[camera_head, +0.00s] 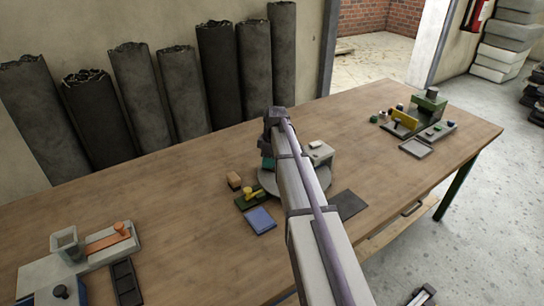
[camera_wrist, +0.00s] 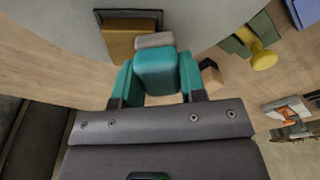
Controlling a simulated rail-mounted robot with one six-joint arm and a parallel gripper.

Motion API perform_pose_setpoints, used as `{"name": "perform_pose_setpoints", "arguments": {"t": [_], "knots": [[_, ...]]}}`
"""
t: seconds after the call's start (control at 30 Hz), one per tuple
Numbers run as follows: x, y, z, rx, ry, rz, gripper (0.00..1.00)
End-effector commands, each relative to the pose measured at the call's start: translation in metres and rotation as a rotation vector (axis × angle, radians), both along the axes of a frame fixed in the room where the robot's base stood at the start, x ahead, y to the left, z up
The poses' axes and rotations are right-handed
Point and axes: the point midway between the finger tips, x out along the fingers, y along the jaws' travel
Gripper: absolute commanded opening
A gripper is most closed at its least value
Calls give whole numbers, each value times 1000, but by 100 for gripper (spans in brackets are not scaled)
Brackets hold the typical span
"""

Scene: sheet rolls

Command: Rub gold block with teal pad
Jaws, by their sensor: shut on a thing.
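My gripper (camera_wrist: 156,78) is shut on the teal pad (camera_wrist: 155,72), which sits between its teal fingers in the wrist view. A pale grey layer shows at the pad's far end. The gold block (camera_wrist: 122,42) lies just beyond the pad, in a dark frame (camera_wrist: 130,13) on a round grey plate (camera_wrist: 215,18). The pad's end overlaps the block's near right part in this view; I cannot tell whether they touch. In the head view my gripper (camera_head: 268,160) is over the round plate (camera_head: 266,184), mostly behind my arm, and the gold block is hidden.
A tan block (camera_head: 234,181), a green base with yellow knob (camera_head: 252,194) and a blue square (camera_head: 260,220) lie left of the plate. A light box (camera_head: 319,153) and dark sheet (camera_head: 348,205) are right. Dark rolls (camera_head: 182,90) lean behind the table.

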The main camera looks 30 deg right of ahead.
Motion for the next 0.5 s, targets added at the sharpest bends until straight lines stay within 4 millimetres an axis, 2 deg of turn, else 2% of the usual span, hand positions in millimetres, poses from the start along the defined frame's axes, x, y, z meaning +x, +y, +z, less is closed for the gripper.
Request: {"name": "perform_pose_setpoints", "arguments": {"t": [0.23, 0.5], "knots": [[1, -1, 5, 0, 0, 0, 19], [1, -1, 43, -1, -1, 0, 19]]}}
